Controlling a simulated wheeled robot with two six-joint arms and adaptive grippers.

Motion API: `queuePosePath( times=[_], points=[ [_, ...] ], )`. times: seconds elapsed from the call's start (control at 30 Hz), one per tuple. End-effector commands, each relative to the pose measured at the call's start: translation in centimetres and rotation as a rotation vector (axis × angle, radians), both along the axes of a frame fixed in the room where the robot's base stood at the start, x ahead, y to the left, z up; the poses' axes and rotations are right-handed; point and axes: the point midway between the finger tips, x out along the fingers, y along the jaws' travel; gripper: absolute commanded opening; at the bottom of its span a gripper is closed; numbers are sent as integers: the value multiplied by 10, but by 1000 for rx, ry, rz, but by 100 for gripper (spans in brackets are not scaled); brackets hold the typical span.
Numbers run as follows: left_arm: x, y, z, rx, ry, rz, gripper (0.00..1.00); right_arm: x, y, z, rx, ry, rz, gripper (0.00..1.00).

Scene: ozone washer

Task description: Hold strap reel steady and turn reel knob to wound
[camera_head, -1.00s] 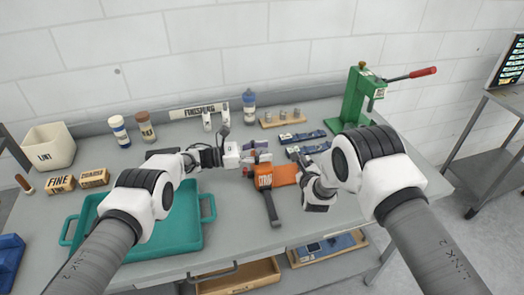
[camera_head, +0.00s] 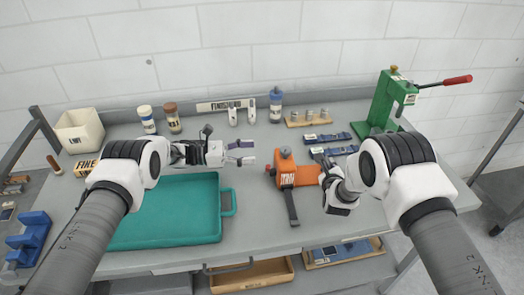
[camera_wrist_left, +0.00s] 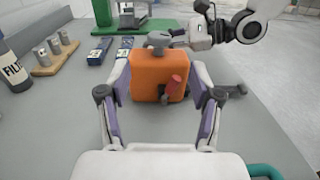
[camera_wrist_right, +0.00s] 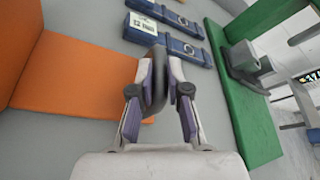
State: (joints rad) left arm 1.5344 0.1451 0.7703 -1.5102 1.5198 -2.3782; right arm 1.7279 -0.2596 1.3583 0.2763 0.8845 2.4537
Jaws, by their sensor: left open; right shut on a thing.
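The orange strap reel (camera_head: 287,177) stands on the bench, with a grey cap on top and a dark strap (camera_head: 291,208) running towards the front edge. Its red-tipped reel knob (camera_wrist_left: 173,87) faces my left gripper in the left wrist view. My left gripper (camera_head: 250,152) is open and empty, left of the reel with a gap between. My right gripper (camera_head: 324,166) is at the reel's right side. In the right wrist view it is shut on a dark rounded part (camera_wrist_right: 156,76) beside the flat orange plate. How that part joins the reel is hidden.
A teal tray (camera_head: 228,203) lies in front and left of my left gripper. Blue tools (camera_head: 326,138) and a wooden block with metal pieces (camera_head: 307,121) lie behind the reel. A green press (camera_head: 385,103) stands at the back right. Bottles (camera_head: 276,104) line the back.

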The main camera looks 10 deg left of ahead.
Motion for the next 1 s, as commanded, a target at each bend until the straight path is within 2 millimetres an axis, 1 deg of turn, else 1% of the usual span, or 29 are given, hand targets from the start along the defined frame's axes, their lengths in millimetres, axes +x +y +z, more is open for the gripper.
queuePosePath(
  times=[0.23,0.37,0.47,0.6,0.7,0.83,0.93,1.0],
  points=[
    [0,1,0,0,0,0,64,-1,0,-2,0,4,1,0],
    [-1,-1,2,-12,-3,20,64,-1,0,-2,0,4,0,0],
    [-4,-7,4,-38,-6,76,64,-1,0,-2,0,4,0,0],
    [-16,-15,5,-55,-9,208,64,-1,0,-2,0,4,0,0],
    [-27,-17,4,-38,-7,299,64,-1,0,-2,0,4,0,0],
    [-39,-17,1,-8,-1,370,64,-1,0,-2,0,4,0,0],
    [-39,-20,0,2,-1,386,64,-1,0,-2,0,4,0,0],
    [-35,-27,0,3,-3,386,64,-1,0,-2,0,4,0,0]
  ],
)
